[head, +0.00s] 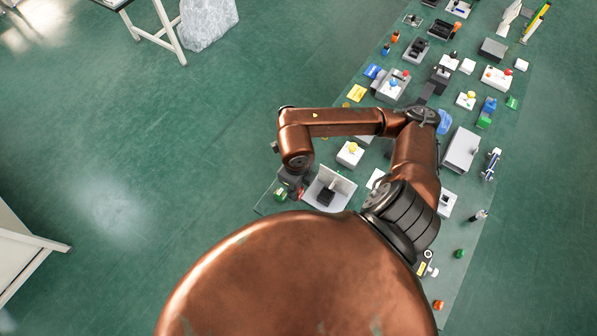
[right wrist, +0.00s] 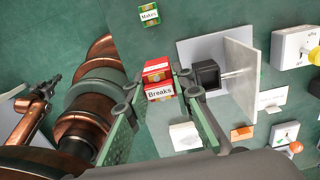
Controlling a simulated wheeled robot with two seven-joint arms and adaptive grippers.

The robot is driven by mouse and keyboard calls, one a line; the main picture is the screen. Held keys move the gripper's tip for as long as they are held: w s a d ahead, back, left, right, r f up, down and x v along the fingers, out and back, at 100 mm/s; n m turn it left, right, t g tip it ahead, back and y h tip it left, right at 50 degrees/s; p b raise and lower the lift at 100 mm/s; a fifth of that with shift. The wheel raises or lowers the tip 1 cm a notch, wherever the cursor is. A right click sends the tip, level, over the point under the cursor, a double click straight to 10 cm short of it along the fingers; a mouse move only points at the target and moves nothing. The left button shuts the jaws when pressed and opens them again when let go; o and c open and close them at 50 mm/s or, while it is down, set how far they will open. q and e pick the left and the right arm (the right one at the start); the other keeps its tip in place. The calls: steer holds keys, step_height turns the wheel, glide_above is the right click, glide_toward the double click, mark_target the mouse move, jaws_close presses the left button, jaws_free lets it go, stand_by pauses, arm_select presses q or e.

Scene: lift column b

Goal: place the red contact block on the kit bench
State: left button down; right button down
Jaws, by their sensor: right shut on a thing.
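The red contact block (right wrist: 158,88), with a white band lettered "Breaks", is between the fingers of my right gripper (right wrist: 160,105) in the right wrist view. The fingers are shut on it. In the head view the right gripper (head: 290,184) is at the near left corner of the kit bench (head: 268,203), beside an L-shaped grey-white stand (head: 341,184). I cannot tell whether the block touches the bench. A dark tip that looks like my left gripper (right wrist: 45,88) shows small at the left of the right wrist view; its fingers are unclear.
A green block lettered "Makes" (right wrist: 149,15) lies near the held block. The stand, with a dark block (right wrist: 207,75), is close on the right. A white box with a yellow knob (head: 350,153) is behind.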

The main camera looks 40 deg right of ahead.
steer(key=w+d+f, duration=0.8)
steer(key=w+f, duration=0.1)
steer(key=shift+w+d, duration=0.2)
steer(key=shift+d, duration=0.2)
steer(key=shift+w+d+f, duration=0.2)
steer(key=shift+f, duration=1.7)
steer(key=shift+f, duration=0.15)
steer(key=c, duration=1.7)
jaws_free()
